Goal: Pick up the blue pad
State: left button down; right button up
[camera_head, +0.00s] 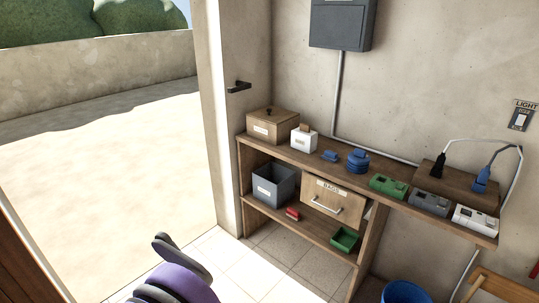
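A small blue block-like item (329,156) lies on the wooden shelf top, left of a round, stacked blue item (358,161). The blue pad is probably one of these two, but they are too small here to tell which. Both rest on the shelf, with nothing of mine touching them. A purple and dark grey part of my own body shows at the bottom edge, well short of the shelf. No gripper fingertips can be made out.
The wooden shelf unit (300,160) also holds a brown box (272,125), a white box (304,138), and green, grey and white devices. Below are a grey bin (272,186) and a drawer (333,200). A blue bucket (405,293) stands front right. Tiled floor before the shelf is clear.

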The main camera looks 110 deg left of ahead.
aim_at(332, 157)
jog(key=u, duration=3.25)
